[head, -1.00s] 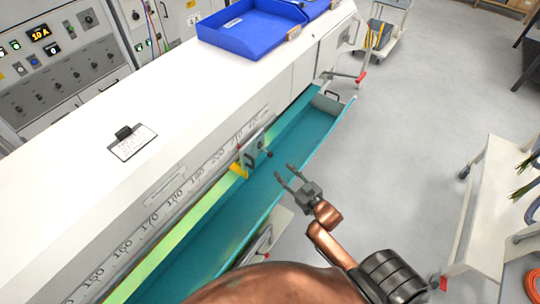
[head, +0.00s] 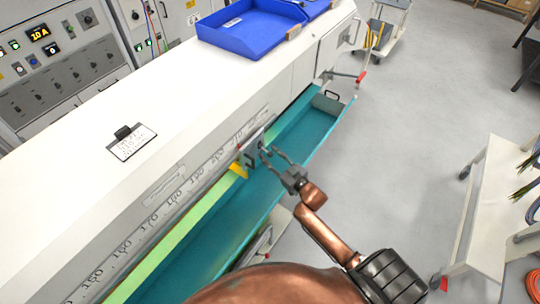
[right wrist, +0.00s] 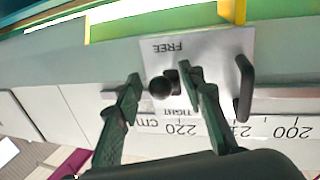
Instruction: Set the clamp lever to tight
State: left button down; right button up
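The clamp (head: 249,158) is a grey plate on the ruled rail along the bench front. In the right wrist view its plate (right wrist: 212,48) appears upside down, with FREE on the upper part and TIGHT on the lower. The dark lever with its round knob (right wrist: 160,88) lies between these words; its exact setting is hard to tell. My right gripper (head: 268,151) is open at the clamp. In the right wrist view its fingers (right wrist: 159,82) stand either side of the knob, with the right finger very close to the lever. My left gripper is not in view.
A teal trough (head: 225,233) runs below the rail. A yellow pointer (head: 238,171) sits at the clamp's foot. A dark bar handle (right wrist: 244,88) stands on the plate beside the right finger.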

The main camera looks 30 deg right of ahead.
jog(key=shift+c, duration=0.6)
grip_shut()
